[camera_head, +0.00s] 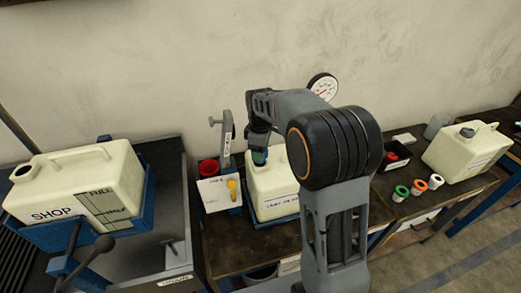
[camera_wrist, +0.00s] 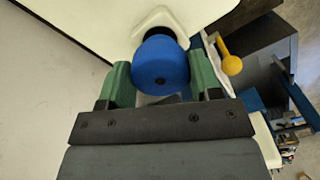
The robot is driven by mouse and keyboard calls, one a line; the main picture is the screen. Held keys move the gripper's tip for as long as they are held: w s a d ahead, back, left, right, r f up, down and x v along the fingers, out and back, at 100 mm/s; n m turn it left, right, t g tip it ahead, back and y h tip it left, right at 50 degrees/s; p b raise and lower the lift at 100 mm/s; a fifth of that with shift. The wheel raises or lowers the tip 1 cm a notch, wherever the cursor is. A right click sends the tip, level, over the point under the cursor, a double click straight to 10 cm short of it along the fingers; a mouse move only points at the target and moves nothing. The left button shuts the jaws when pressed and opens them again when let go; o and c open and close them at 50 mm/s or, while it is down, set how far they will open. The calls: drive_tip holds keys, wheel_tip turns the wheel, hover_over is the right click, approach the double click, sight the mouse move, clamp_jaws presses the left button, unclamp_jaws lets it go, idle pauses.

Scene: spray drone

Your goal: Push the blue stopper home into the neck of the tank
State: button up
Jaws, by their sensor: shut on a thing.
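The blue stopper (camera_wrist: 160,64) sits between the green fingers of my gripper (camera_wrist: 160,85) in the wrist view. My gripper is shut on it. Just beyond the stopper is the pale neck of the cream tank (camera_wrist: 155,18); the stopper covers the opening, so I cannot tell how deep it sits. In the head view the tank (camera_head: 268,190) stands in the middle of the bench, partly hidden by my arm. My gripper (camera_head: 259,157) is over the tank's left end, with the stopper barely visible there.
A cream tank marked SHOP (camera_head: 60,185) lies in a blue cradle at left. Another cream tank (camera_head: 465,150) stands at right. Green, orange and white caps (camera_head: 420,186) lie near a black bin (camera_head: 395,158). A red funnel-like piece (camera_head: 208,167) and a clamp post (camera_head: 225,140) stand left of my gripper.

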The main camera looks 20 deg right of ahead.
drive_tip(key=shift+f+b, duration=1)
drive_tip(key=shift+f, duration=0.55)
drive_tip(key=o, duration=1.3)
drive_tip(key=shift+r, duration=0.15)
wheel_tip(320, 180, up, 14)
drive_tip(key=shift+f, duration=0.15)
